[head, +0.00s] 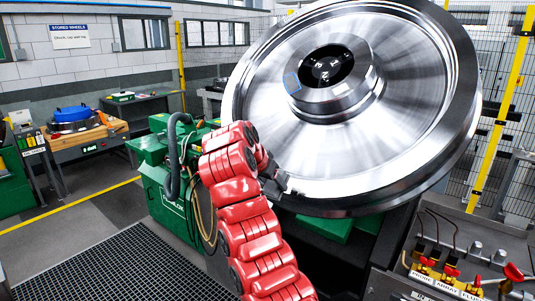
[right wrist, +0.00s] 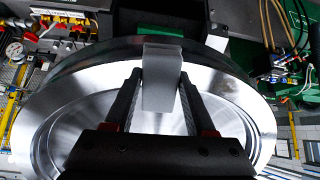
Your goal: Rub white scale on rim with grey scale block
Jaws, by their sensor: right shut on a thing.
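The large steel wheel (head: 420,120) stands tilted in the head view, with its hub facing me. My right gripper (head: 272,184) is at the lower left of its rim. In the right wrist view, my right gripper (right wrist: 158,85) is shut on the grey scale block (right wrist: 160,65), which sticks out past the fingertips. The block overlaps the wheel's rim (right wrist: 75,85) in that view; I cannot tell whether it touches. A small pale patch shows beside the gripper in the head view; I cannot tell if it is white scale or the block. My left gripper is out of view.
A green machine (head: 165,185) stands left of my arm, with hoses. A panel with yellow-and-red valves (head: 450,272) is at the lower right. A wooden-topped bench (head: 85,135) with a blue item is at the far left. A floor grating (head: 95,255) lies at the lower left.

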